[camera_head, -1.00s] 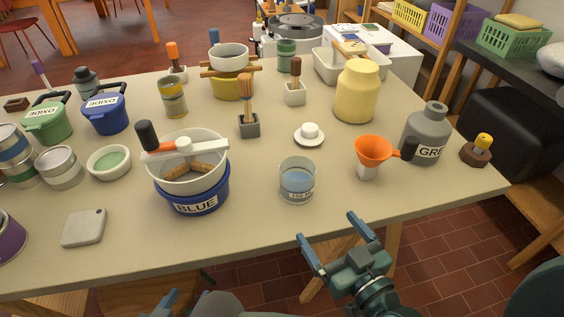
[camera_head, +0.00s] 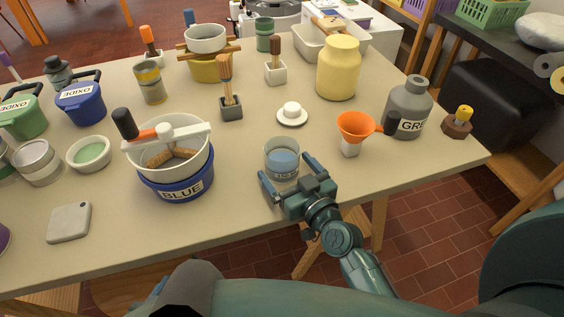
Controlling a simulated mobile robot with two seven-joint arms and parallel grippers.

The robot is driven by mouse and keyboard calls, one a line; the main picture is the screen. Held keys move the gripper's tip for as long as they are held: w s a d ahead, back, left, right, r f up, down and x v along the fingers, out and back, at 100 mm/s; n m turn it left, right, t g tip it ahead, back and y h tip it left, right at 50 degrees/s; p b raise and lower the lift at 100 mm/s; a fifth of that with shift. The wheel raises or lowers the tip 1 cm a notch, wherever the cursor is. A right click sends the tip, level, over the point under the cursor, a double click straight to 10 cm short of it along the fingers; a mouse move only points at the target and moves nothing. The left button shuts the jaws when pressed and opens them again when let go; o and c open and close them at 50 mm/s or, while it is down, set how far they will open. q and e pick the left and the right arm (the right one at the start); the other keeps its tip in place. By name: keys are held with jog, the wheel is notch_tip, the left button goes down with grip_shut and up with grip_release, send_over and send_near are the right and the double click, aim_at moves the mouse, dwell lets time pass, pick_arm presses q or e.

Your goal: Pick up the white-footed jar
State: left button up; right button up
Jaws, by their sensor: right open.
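A clear glass jar (camera_head: 281,160) with blue liquid and a small label stands upright near the table's front edge. No white foot can be made out on it, and its lower front is partly hidden by my gripper. My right gripper (camera_head: 286,170) is open and empty. Its two blue fingers point at the jar from the front, one toward each side of it; whether they touch it I cannot tell. Only a small blue part of what seems my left gripper (camera_head: 156,288) shows at the bottom left, below the table edge.
An orange funnel (camera_head: 355,127) on a white base stands right of the jar, and a white saucer (camera_head: 292,121) behind it. A blue tub (camera_head: 178,183) with a white bowl (camera_head: 168,162) stands left. A grey bottle (camera_head: 407,110) and yellow jar (camera_head: 339,70) stand farther right.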

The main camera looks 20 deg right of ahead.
jog(key=shift+w+a, duration=0.2)
jog(key=shift+w, duration=0.5)
jog(key=shift+c, duration=0.5)
jog(key=c, duration=1.1)
